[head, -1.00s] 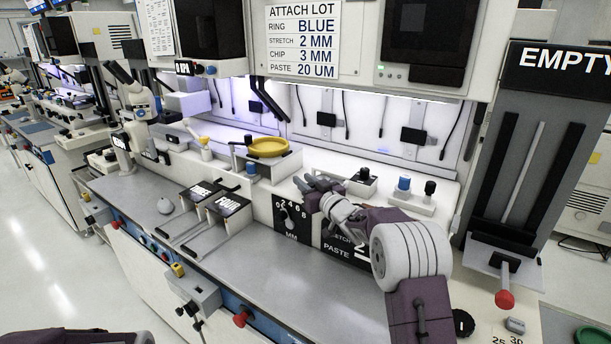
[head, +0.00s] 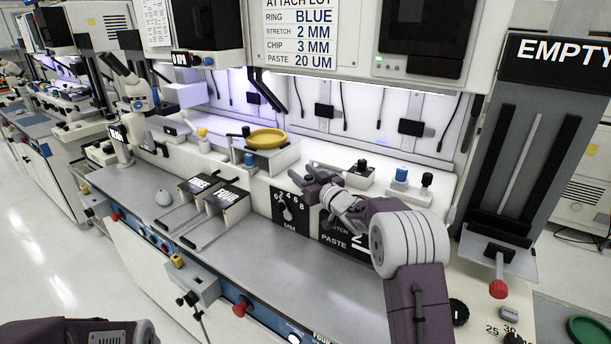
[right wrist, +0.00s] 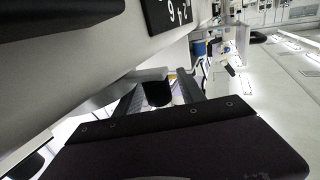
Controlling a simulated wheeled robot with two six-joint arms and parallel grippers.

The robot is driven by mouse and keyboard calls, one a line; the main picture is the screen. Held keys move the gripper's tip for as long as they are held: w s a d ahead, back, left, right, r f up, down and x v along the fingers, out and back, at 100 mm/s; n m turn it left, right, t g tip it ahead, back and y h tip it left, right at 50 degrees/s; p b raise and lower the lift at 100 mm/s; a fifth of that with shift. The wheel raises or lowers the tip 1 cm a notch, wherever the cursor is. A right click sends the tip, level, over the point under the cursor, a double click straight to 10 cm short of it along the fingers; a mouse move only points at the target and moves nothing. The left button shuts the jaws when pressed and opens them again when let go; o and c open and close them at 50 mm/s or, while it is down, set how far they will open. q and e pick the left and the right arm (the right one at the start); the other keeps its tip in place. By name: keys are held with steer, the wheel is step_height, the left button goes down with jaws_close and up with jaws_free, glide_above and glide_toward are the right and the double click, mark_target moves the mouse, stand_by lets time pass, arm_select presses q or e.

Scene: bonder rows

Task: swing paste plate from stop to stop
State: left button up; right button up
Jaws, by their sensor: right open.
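I cannot tell for sure which part is the paste plate. A yellow round dish (head: 266,138) sits on a white stand at the back of the bench, with a blue knob (head: 249,160) in front of it. A black panel marked PASTE (head: 334,241) is on the bench front, partly hidden by my right arm.
A white box with a black knob (head: 361,165) and a blue-capped part (head: 402,174) stand behind. The steel bench top (head: 235,255) in front is clear.

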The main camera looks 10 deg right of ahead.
steer(key=b+v, duration=0.1)
steer(key=v, duration=0.8)
steer(key=shift+b, duration=0.35)
